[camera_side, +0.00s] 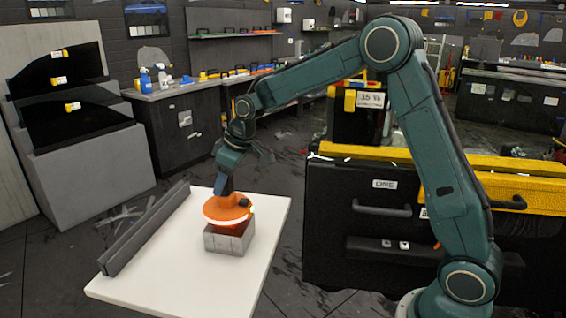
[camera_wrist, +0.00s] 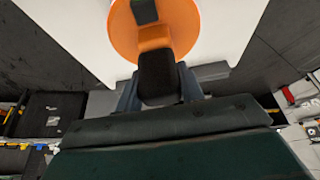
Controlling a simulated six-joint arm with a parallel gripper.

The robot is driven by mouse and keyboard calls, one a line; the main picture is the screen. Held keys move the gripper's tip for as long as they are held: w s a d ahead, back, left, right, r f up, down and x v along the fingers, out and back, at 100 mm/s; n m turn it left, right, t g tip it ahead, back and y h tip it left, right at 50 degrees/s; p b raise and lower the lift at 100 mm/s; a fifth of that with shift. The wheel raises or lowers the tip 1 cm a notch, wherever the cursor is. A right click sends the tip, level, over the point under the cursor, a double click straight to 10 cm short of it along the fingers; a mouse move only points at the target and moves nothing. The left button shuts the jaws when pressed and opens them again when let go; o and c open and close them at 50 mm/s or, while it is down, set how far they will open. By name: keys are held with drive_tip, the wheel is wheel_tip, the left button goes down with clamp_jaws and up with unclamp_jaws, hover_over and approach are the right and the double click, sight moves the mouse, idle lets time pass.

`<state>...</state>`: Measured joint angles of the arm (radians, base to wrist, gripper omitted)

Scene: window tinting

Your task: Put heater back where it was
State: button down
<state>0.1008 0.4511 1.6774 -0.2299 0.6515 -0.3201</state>
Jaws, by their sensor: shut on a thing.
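The heater (camera_side: 229,208) is an orange round-headed tool with a dark part on top. In the side view it is at the grey open box (camera_side: 228,240) on the white table, its disc over the box's top. I cannot tell whether it rests on the box rim or hangs just above it. My gripper (camera_side: 225,188) points down and is shut on the heater's handle. In the wrist view the orange disc (camera_wrist: 128,35) and dark handle (camera_wrist: 158,75) show, with the fingers of my gripper (camera_wrist: 160,88) on either side of the handle. The box is mostly hidden there.
The white table (camera_side: 165,280) is bare around the box. A long dark grey bar (camera_side: 146,230) lies along its left edge. A black cabinet with a yellow top (camera_side: 370,230) stands to the right. Grey panels with black sheets (camera_side: 80,120) stand at the left.

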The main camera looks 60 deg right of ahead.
sight(246, 201)
drive_tip(key=shift+f, duration=0.35)
drive_tip(key=c, duration=0.9)
unclamp_jaws()
drive_tip(key=shift+o, duration=0.4)
drive_tip(key=shift+f, duration=0.15)
drive_tip(key=v, duration=1.4)
drive_tip(key=shift+s+a, duration=0.1)
drive_tip(key=shift+s, duration=0.05)
